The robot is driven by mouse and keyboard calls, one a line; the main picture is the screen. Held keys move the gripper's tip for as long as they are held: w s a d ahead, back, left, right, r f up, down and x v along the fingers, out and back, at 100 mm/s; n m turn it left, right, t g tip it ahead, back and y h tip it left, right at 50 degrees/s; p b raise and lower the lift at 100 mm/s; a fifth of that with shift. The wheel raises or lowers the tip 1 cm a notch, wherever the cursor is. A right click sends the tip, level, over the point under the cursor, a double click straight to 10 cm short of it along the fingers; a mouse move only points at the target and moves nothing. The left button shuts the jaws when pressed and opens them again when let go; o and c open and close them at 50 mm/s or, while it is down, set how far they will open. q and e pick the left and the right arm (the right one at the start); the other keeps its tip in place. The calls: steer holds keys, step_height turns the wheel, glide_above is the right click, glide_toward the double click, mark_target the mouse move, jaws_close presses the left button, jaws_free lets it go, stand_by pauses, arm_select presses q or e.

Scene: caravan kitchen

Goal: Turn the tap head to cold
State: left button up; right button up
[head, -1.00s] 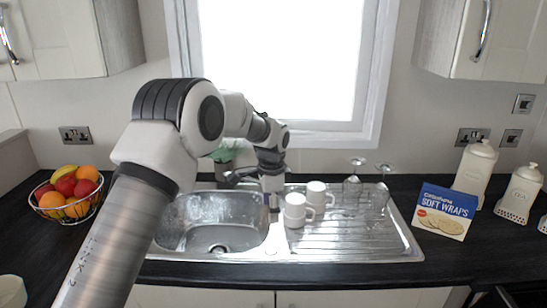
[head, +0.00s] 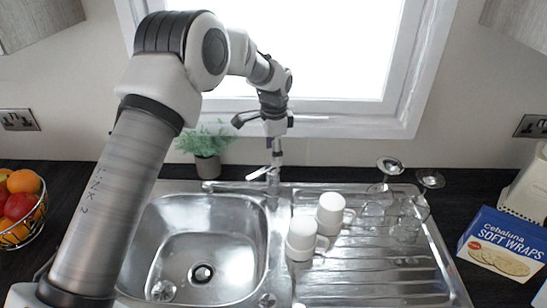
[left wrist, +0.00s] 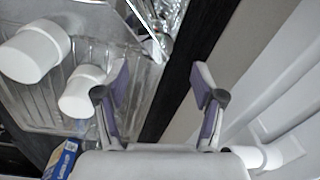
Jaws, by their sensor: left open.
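The chrome tap (head: 273,180) stands at the back of the sink, between the bowl and the drainer. Its spout (head: 225,186) points left and a small lever (head: 258,173) shows near its top. My left gripper (head: 277,152) points down above the tap, close to its top in the picture; I cannot tell if they touch. In the left wrist view my left gripper (left wrist: 160,75) has its two fingers wide apart, with nothing between them. A shiny metal part at the top of that view is too unclear to name. My right gripper is out of view.
Two white mugs (head: 301,238) (head: 330,212) stand on the drainer, right of the tap. Upturned glasses (head: 385,195) stand behind them. A potted plant (head: 207,165) is behind the sink. A wraps box (head: 500,245) is at right, a fruit basket (head: 22,225) at left.

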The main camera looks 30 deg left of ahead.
mark_target(272, 168)
arm_select(q)
steer(key=shift+s+d+f+p, duration=0.1)
steer(key=shift+s+f+p, duration=0.2)
steer(key=shift+f, duration=0.3)
steer(key=shift+s+d+f+p, duration=0.15)
steer(key=shift+s+f, duration=0.25)
steer(key=shift+f, duration=0.2)
steer(key=f, duration=0.1)
steer(key=w+f, duration=0.1)
steer(key=a+f, duration=0.1)
steer(key=f, duration=0.1)
steer(key=shift+w+p, duration=0.25)
steer(key=shift+p, duration=0.05)
steer(key=shift+s+d+r, duration=0.1)
steer(key=shift+s+r, duration=0.1)
steer(key=shift+s+d+r, duration=0.1)
steer(key=shift+s, duration=0.05)
steer(key=c, duration=1)
jaws_close()
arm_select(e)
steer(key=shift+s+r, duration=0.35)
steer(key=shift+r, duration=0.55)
